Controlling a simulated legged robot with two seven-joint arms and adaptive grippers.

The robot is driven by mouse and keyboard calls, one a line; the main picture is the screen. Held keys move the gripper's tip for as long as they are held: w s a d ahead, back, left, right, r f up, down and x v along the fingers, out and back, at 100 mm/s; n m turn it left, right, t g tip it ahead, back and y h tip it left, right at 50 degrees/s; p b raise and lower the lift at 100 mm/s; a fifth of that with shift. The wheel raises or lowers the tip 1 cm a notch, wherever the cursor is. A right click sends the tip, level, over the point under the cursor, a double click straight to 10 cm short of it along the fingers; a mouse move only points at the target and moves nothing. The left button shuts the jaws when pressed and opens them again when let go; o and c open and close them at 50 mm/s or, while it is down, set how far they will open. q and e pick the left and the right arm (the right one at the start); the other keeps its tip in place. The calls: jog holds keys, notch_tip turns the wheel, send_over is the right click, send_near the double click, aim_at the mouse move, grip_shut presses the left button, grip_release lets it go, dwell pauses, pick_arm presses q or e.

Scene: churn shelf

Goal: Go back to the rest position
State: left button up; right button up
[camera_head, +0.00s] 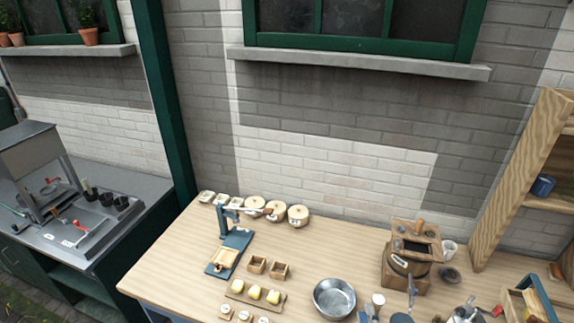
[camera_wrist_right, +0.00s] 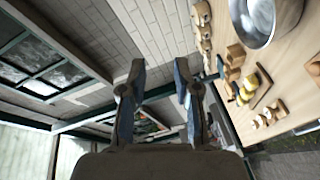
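The bowl (camera_wrist_right: 266,18) and the yellow pieces (camera_wrist_right: 248,88) on the table lie to the right of the fingers there. My left gripper is not in view.
A wooden shelf (camera_head: 505,195) stands at right. The table's left front corner is clear.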

jog(key=s+d+f+m+g+h, duration=0.1)
jog(key=s+d+f+m+g, duration=0.1)
jog(key=s+f+m+g, duration=0.85)
jog(key=s+a+f+m+g+y, duration=0.1)
jog(key=s+a+f+m+g, duration=0.15)
jog(key=s+f, duration=0.85)
jog(key=s+f+g+b, duration=0.2)
jog(key=s+f, duration=0.1)
jog(key=f, duration=2.4)
jog(key=s+d+f+n+g+b, duration=0.1)
jog(key=s+d+f, duration=0.2)
jog(key=s+f, duration=1.3)
jog(key=shift+s+d+f, duration=0.15)
jog(key=shift+s+f, duration=0.25)
jog(key=shift+s, duration=0.15)
